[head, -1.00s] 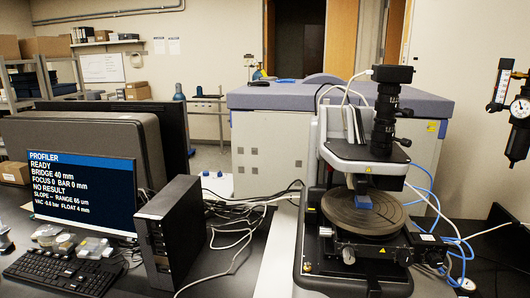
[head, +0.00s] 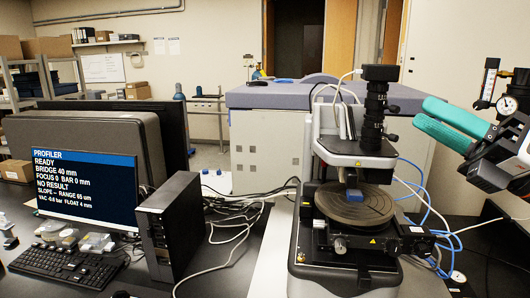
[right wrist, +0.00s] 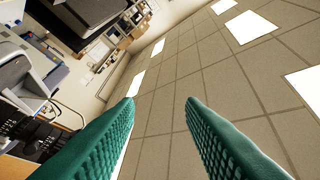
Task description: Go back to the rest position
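My right gripper (head: 424,112) is raised at the right of the head view, to the right of the profiler and apart from it. Its two green fingers point left and up. In the right wrist view the fingers (right wrist: 160,101) stand apart with nothing between them, and the ceiling shows beyond. My left gripper is in neither view. The profiler (head: 352,150) stands on the bench with its round dark stage (head: 354,210) under the head. A small blue block (head: 353,195) is at the stage, under the head.
The monitor (head: 85,185) reads PROFILER READY, bridge 40 mm, no result. A keyboard (head: 68,268) and a black computer tower (head: 172,230) stand left of the profiler. A gauge (head: 482,103) hangs behind my right gripper. Cables run across the bench.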

